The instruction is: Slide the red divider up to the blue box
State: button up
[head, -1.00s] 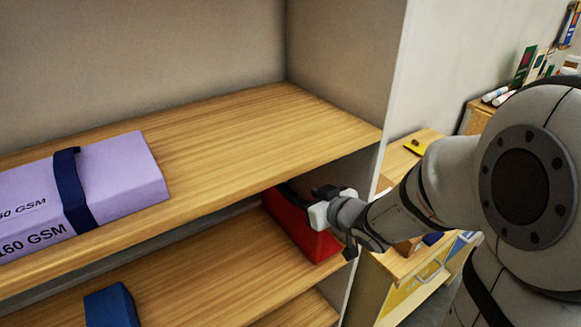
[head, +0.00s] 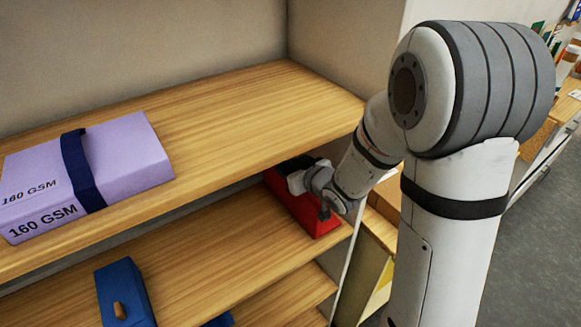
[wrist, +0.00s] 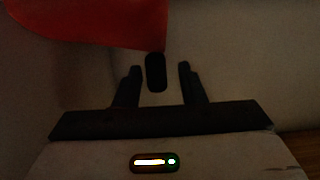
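The red divider (head: 318,222) stands at the right end of the middle shelf; part of it is hidden behind my gripper. The blue box (head: 137,290) is on the same shelf, well to the left, with bare shelf between them. My gripper (head: 308,178) is at the divider's upper part. In the wrist view its two dark fingers (wrist: 158,66) are apart, with a small dark upright piece between them and gaps on both sides. The divider's red face (wrist: 95,20) fills the top left there. I cannot tell if that dark piece belongs to the divider.
A purple paper pack (head: 120,160) with a dark blue band lies on the shelf above (head: 240,130), which overhangs the divider's shelf. The cabinet's side wall is right of the divider. Another blue thing (head: 218,321) shows partly below.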

jog(key=shift+c, duration=0.3)
grip_shut()
